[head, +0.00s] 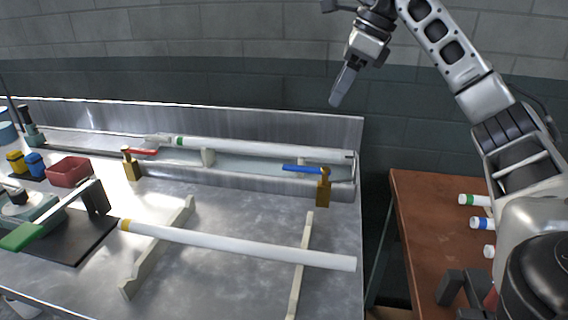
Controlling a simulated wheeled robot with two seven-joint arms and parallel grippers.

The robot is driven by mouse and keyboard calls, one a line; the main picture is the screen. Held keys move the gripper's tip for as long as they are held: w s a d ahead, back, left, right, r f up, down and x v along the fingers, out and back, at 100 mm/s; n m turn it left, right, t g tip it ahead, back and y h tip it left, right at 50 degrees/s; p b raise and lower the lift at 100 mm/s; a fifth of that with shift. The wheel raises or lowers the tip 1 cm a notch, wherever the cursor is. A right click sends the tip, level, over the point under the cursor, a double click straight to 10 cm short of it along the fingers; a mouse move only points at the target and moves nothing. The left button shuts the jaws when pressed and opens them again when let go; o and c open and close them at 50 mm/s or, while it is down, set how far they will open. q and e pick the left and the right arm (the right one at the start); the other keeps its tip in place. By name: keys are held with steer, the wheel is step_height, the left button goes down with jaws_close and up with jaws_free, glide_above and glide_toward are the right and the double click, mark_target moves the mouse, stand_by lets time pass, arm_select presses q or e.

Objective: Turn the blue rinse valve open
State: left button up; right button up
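The blue valve handle (303,169) sits on a brass valve body (324,188) at the right end of the metal trough. The handle points left from the body, lying roughly along the trough. A red valve handle (141,151) on a similar brass body (131,168) stands at the trough's left part. My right gripper (336,101) hangs in the air above and to the right of the blue valve, apart from it, with fingers pointing down. Its fingers overlap in this view, so I cannot tell its opening.
A white tube with a green band (260,147) lies along the trough (250,182). A yellow-banded tube (240,244) rests on two supports in front. A green-handled tool (50,215) and a red bin (68,170) are left. A brown table (430,215) holds several tubes.

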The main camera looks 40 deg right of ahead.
mark_target(297, 166)
steer(key=b+x, duration=0.1)
steer(key=x, duration=0.7)
steer(key=b+x, duration=0.1)
steer(key=x, duration=0.8)
steer(key=shift+w+f, duration=0.15)
steer(key=shift+w, duration=0.15)
steer(key=shift+d, duration=0.1)
jaws_close()
